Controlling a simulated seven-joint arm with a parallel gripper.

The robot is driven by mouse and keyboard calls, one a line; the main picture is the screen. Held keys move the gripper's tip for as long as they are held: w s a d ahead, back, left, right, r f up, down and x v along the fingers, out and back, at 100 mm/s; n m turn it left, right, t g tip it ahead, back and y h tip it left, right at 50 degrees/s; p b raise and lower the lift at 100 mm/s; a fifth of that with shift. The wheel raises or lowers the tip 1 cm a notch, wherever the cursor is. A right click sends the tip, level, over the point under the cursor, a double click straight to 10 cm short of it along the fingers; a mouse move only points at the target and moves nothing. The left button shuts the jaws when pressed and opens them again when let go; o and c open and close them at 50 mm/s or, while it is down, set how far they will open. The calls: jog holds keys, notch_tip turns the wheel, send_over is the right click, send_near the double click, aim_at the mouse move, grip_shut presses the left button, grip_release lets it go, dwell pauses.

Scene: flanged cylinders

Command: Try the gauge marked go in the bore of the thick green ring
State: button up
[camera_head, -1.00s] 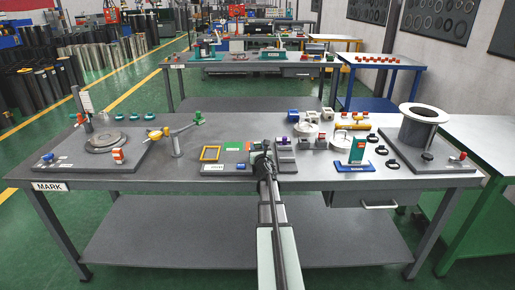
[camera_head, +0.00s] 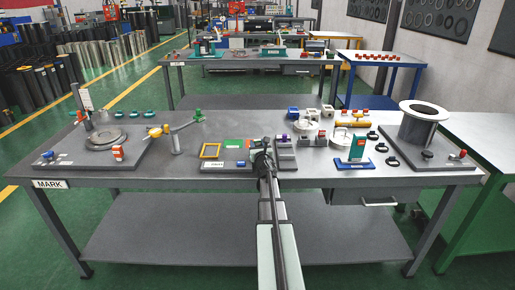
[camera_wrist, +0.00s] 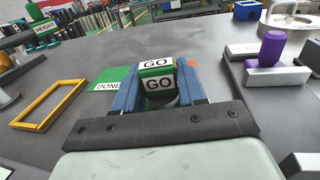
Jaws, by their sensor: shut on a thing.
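My gripper (camera_head: 262,152) is over the front middle of the grey bench. In the wrist view its blue fingers (camera_wrist: 158,88) are shut on the go gauge (camera_wrist: 157,68), a green and white block with GO on two faces. A dark round part of the gauge shows below the lettering. Several small green rings (camera_head: 135,114) lie in a row at the back left of the bench, well away from my gripper. I cannot tell from their size which is the thick one.
A green DONE patch (camera_wrist: 104,80) and a yellow frame (camera_wrist: 48,104) lie left of the gauge. A purple-handled grey block (camera_wrist: 272,58) stands right. A large flanged cylinder (camera_head: 418,130) is far right.

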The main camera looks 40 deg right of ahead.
jog(key=shift+r, duration=0.1)
jog(key=shift+r, duration=3.3)
